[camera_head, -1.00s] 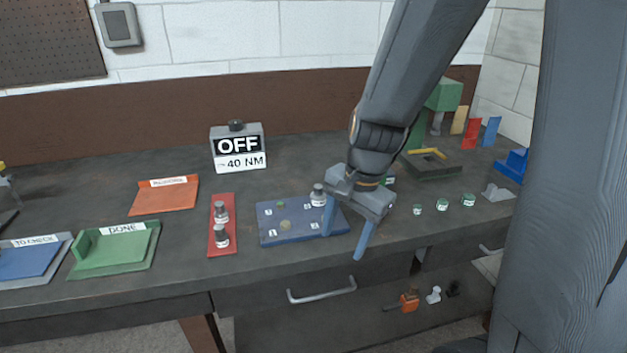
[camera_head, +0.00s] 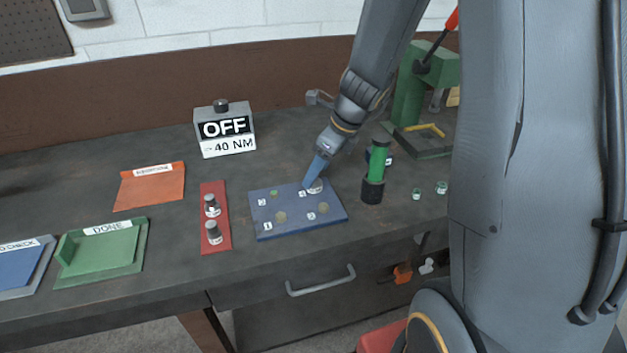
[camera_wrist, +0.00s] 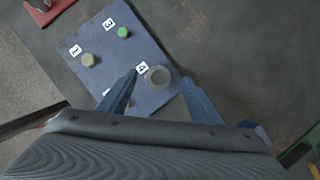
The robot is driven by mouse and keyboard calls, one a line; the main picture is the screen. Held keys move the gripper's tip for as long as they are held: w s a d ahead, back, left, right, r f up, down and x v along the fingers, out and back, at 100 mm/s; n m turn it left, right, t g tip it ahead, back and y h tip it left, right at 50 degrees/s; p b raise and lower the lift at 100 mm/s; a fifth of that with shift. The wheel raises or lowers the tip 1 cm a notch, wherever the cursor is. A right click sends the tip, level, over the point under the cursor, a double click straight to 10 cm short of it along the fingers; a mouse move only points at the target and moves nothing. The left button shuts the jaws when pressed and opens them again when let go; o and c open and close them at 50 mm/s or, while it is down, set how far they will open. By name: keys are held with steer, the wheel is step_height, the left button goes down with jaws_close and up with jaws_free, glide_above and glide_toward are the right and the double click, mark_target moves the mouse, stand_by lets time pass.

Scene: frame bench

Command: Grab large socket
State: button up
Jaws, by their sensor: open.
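A grey round socket (camera_wrist: 158,77) stands on the blue board (camera_wrist: 120,62) beside the label 4, its hollow top facing up in the wrist view. In the head view this socket (camera_head: 316,187) is partly hidden by my fingers. My gripper (camera_head: 310,180) is over the board's far right corner, pointing down. Its two blue fingers are open, one on each side of the socket in the wrist view, with gaps showing. Two more grey sockets, a rear one (camera_head: 212,206) and a front one (camera_head: 214,233), stand on the red strip (camera_head: 208,190).
A green-and-black upright cylinder (camera_head: 376,170) stands close right of the board. Behind it is a green press (camera_head: 408,95). Small green-topped pieces (camera_head: 416,194) lie further right. An OFF 40 NM box (camera_head: 226,130) stands behind; orange (camera_head: 150,188) and green DONE (camera_head: 100,250) trays lie left.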

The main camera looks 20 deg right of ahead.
steer(key=x, duration=0.3)
steer(key=shift+a+f, duration=0.15)
steer(key=c, duration=1.2)
